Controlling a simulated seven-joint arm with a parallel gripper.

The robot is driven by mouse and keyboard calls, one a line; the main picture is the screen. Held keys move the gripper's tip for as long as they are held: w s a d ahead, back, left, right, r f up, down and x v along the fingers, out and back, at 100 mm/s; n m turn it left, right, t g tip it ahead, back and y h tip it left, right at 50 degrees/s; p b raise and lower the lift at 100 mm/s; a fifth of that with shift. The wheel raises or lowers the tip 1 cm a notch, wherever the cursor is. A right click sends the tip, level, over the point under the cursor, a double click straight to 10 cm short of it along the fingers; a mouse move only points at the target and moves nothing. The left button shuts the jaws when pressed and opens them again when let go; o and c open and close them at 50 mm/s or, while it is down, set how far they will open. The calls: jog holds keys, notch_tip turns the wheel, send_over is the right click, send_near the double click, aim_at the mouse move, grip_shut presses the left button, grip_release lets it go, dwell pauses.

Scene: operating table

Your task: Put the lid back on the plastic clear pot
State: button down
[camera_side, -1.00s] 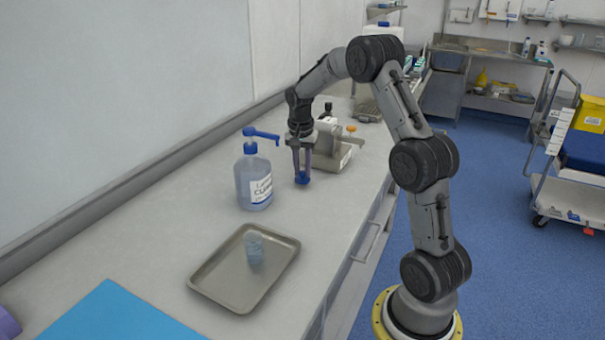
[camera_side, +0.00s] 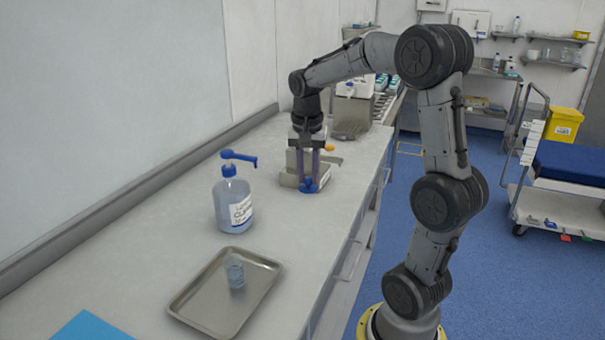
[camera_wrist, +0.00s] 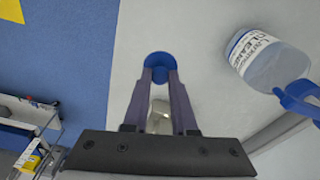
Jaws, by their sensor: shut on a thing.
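My gripper (camera_side: 309,183) points down above the white worktop and is shut on a blue lid (camera_side: 310,187). In the wrist view the lid (camera_wrist: 160,62) sits between my two fingertips (camera_wrist: 160,76). The small clear pot (camera_side: 235,271) stands upright in a shallow metal tray (camera_side: 187,311), nearer the camera and left of my gripper. Its top shows no blue lid. The pot is not visible in the wrist view.
A pump bottle of cleaner (camera_side: 233,204) stands between my gripper and the tray, to the left; it also shows in the wrist view (camera_wrist: 270,62). A metal device (camera_side: 290,178) is just behind my gripper. A blue sheet (camera_side: 92,328) lies near left.

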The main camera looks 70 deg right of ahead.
jog(key=shift+w+a+r+n, duration=0.1)
jog(key=shift+w+a+n, duration=0.15)
jog(key=shift+n, duration=0.55)
jog(key=w+a+n, duration=0.2)
jog(key=a+n, duration=0.2)
jog(key=a, duration=0.3)
jog(key=w+a+n+t+y, duration=0.1)
jog(key=w+a+n, duration=0.2)
jog(key=a, duration=0.5)
jog(key=w+a+n, duration=0.2)
jog(key=a+n, duration=0.2)
jog(key=a, duration=0.3)
notch_tip(320, 180, down, 6)
jog(key=shift+s, duration=0.1)
dwell(0.8)
jog(key=shift+c, duration=0.8)
grip_release()
